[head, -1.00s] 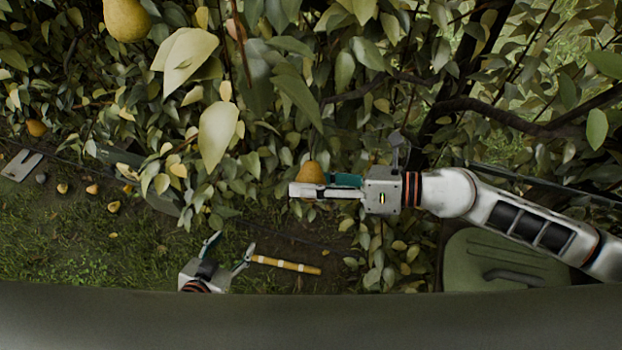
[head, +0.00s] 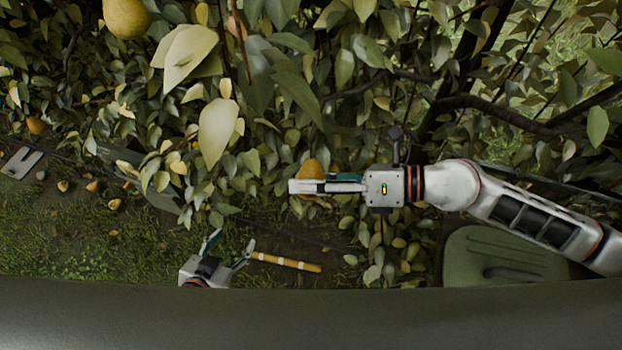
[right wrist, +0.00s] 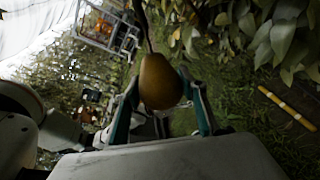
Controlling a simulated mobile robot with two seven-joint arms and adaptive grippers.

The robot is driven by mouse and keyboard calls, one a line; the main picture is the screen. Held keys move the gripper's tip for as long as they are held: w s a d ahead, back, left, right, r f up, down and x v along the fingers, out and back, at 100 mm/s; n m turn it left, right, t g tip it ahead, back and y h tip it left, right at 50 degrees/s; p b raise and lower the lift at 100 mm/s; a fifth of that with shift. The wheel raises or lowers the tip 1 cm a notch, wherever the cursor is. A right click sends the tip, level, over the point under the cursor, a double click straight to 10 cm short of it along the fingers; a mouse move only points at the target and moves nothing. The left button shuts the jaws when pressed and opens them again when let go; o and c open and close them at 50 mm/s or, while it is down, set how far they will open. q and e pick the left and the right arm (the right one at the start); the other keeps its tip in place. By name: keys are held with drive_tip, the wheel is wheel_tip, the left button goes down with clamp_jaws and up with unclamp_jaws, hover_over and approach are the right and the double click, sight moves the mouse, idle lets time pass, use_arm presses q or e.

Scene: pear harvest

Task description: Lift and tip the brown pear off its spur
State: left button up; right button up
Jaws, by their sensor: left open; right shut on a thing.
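The brown pear (head: 311,168) is between the fingers of my right gripper (head: 322,186), among the leaves in the middle of the head view. The right wrist view shows the pear (right wrist: 160,82) from close by, with a finger on each side and its stem running up to a dark twig. My right gripper is shut on it, and the fingers hide part of the pear in the head view. My left gripper (head: 226,246) is low in the head view, open and empty, well below and left of the pear.
A yellow pear (head: 127,17) hangs at the top left. Several pears lie on the grass at the left. A yellow-and-white banded stick (head: 285,262) lies near my left gripper. A green lidded box (head: 507,255) stands at the lower right. Dense leaves surround my right gripper.

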drive_tip(key=shift+s+f, duration=0.25)
drive_tip(key=shift+s, duration=1)
drive_tip(key=shift+s+f, duration=0.25)
drive_tip(key=shift+s, duration=1)
drive_tip(key=s+n+t+y+b, duration=0.1)
drive_tip(key=s+n+t+b, duration=0.1)
drive_tip(key=s+n, duration=0.5)
drive_tip(key=shift+s+n+t+y+b, duration=0.4)
drive_tip(key=shift+s+b, duration=0.15)
drive_tip(key=shift+s, duration=0.45)
